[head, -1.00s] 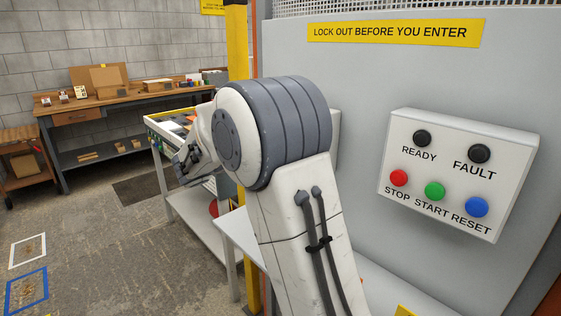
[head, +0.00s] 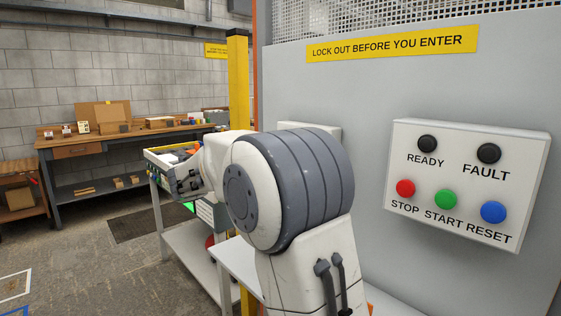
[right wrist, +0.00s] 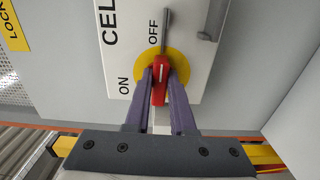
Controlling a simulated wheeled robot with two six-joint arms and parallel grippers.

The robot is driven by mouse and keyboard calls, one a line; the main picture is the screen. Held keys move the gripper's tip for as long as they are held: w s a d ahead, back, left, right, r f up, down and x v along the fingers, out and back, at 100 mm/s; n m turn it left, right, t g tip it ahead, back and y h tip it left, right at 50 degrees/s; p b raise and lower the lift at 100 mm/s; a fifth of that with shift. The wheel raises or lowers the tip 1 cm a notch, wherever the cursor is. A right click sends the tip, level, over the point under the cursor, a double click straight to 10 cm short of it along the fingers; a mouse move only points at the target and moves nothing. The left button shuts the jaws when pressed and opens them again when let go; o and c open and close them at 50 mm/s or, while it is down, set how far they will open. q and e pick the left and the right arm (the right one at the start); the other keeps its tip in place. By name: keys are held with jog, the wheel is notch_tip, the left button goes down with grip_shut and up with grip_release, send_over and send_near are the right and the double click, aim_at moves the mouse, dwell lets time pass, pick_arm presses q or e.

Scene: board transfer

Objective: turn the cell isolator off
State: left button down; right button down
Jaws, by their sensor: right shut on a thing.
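In the right wrist view, the cell isolator is a white box (right wrist: 190,82) with a yellow disc (right wrist: 183,66) and a red handle (right wrist: 160,72). ON is printed to the picture's left of the handle and OFF above it. My right gripper (right wrist: 161,80) has its two purple fingers shut on the red handle. I cannot tell for sure which mark the handle points to. A grey bar stands just above the handle. In the head view, my arm covers most of a pale box (head: 322,130) on the grey panel and hides the right gripper. My left gripper is not in view.
A control box (head: 465,155) with stop, start and reset buttons is on the grey panel right of my arm. A yellow post (head: 238,85) stands left of the panel. A workbench (head: 75,147) is at the back left.

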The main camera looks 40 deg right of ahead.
jog(key=c, duration=0.8)
grip_release()
jog(key=shift+o, duration=0.2)
jog(key=a, duration=1)
jog(key=shift+s+a+b, duration=0.2)
jog(key=shift+s+b, duration=0.15)
jog(key=shift+s, duration=0.05)
